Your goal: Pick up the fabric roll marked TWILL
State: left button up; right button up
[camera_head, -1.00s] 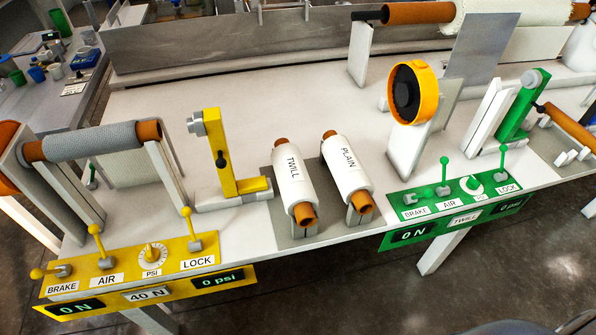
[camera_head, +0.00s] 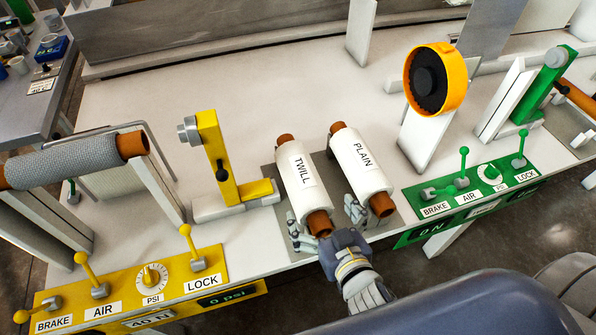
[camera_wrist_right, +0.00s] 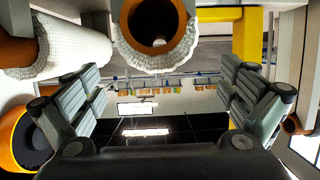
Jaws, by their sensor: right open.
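The fabric roll marked TWILL (camera_head: 293,158) is white on a brown core and lies on a stand at the middle front of the bench. The PLAIN roll (camera_head: 352,151) lies just right of it. My right gripper (camera_head: 324,214) is open at the near end of the TWILL roll, one finger on each side of its core end; the right finger is in the gap by the PLAIN roll. In the right wrist view, the TWILL roll's hollow end (camera_wrist_right: 123,48) shows at top centre, above the spread empty fingers (camera_wrist_right: 163,78). Contact cannot be told. My left gripper is not in view.
A yellow bracket (camera_head: 222,165) stands left of the rolls, and a yellow lever panel (camera_head: 125,285) is at front left. An orange wheel (camera_head: 450,72) and a green lever panel (camera_head: 480,187) are to the right. Bare bench top (camera_head: 280,100) lies behind the rolls.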

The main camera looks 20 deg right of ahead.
aim_at(311, 191)
jog(key=shift+w+r, duration=0.2)
jog(key=shift+w, duration=0.3)
jog(key=shift+w+r, duration=0.15)
jog(key=shift+w, duration=0.3)
jog(key=p+x, duration=0.1)
jog(key=x, duration=0.2)
jog(key=shift+d, duration=0.1)
jog(key=shift+w+f, duration=0.15)
jog(key=shift+w, duration=0.1)
jog(key=shift+w+f+p, duration=0.1)
jog(key=shift+w+p, duration=0.2)
jog(key=shift+w, duration=0.3)
jog(key=p+x, duration=0.1)
jog(key=x, duration=0.2)
jog(key=shift+w+f, duration=0.1)
jog(key=shift+w, duration=0.05)
jog(key=shift+w+f, duration=0.25)
jog(key=shift+w, duration=0.15)
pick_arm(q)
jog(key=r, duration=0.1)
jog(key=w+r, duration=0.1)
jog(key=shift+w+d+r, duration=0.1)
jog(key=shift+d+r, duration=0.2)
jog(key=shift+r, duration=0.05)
